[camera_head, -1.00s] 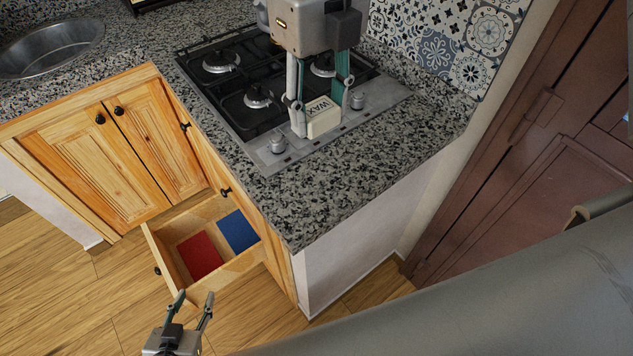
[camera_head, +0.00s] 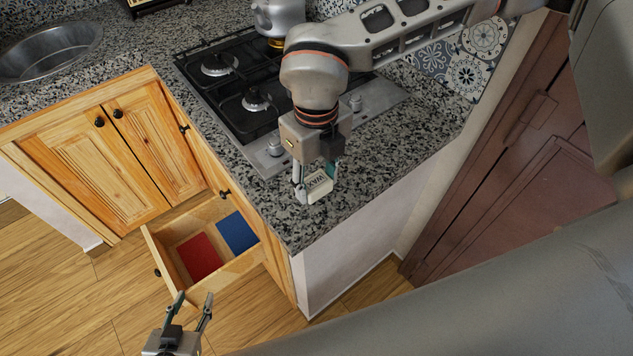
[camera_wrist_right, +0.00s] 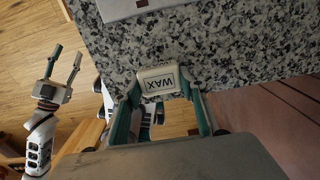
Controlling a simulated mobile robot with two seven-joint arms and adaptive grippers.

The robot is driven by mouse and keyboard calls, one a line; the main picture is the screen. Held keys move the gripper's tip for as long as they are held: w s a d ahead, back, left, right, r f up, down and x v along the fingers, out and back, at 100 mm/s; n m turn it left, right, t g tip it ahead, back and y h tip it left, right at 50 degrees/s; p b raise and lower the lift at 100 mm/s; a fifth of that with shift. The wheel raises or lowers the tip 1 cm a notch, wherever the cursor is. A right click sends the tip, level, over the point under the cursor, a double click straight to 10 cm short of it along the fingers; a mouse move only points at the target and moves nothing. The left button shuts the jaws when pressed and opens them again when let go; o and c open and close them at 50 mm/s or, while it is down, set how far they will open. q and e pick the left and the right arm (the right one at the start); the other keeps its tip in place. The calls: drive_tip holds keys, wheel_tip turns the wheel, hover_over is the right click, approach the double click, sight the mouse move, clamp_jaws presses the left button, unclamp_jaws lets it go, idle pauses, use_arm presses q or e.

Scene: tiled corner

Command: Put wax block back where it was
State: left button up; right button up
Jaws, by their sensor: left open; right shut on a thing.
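The wax block (camera_head: 319,187) is a small cream block with a dark WAX label. My right gripper (camera_head: 317,190) is shut on it, above the granite counter near its front corner. In the right wrist view the wax block (camera_wrist_right: 159,81) sits between the two fingers of my right gripper (camera_wrist_right: 160,90). An open wooden drawer (camera_head: 160,247) below the counter has a red mat (camera_head: 199,257) and a blue mat (camera_head: 238,231) on its floor, with nothing on them. My left gripper (camera_head: 190,300) is open and empty, low in front of the drawer.
A black gas stove (camera_head: 235,95) is set in the granite counter (camera_head: 375,150), with a metal kettle (camera_head: 277,18) at its back. A round sink (camera_head: 45,52) is at the far left. A brown door (camera_head: 500,190) stands at the right.

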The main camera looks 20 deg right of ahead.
sight(316, 183)
drive_tip(key=shift+f, duration=0.7)
drive_tip(key=o, duration=1)
drive_tip(key=shift+r, duration=0.1)
wheel_tip(316, 183, up, 12)
drive_tip(key=shift+f+b, duration=0.1)
drive_tip(key=shift+b, duration=0.55)
drive_tip(key=shift+s, duration=0.1)
